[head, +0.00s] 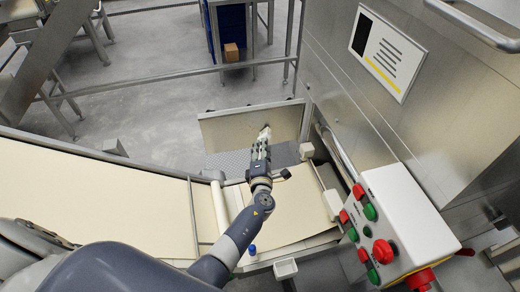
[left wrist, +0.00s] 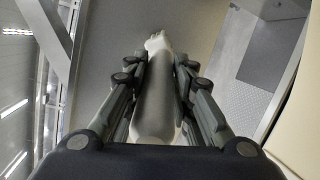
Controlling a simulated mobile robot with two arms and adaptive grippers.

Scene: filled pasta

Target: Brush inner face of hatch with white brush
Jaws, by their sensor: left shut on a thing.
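The hatch (head: 225,130) is an upright beige panel with a metal rim, standing open beyond the conveyor end in the head view. Its face (left wrist: 205,30) fills the background in the left wrist view. My left gripper (head: 262,150) is in front of the hatch, shut on the white brush (head: 265,134). In the left wrist view the brush (left wrist: 154,100) lies lengthwise between the fingers, its white bristle end (left wrist: 158,41) pointing away toward the hatch face. The bristles look at or very close to the face; contact cannot be told. My right gripper is not in view.
A grey perforated plate (head: 225,160) lies below the hatch. A beige conveyor belt (head: 90,205) runs in from the left. A control box (head: 400,215) with red and green buttons stands at right, beside a steel machine wall (head: 430,130). A metal rail crosses behind.

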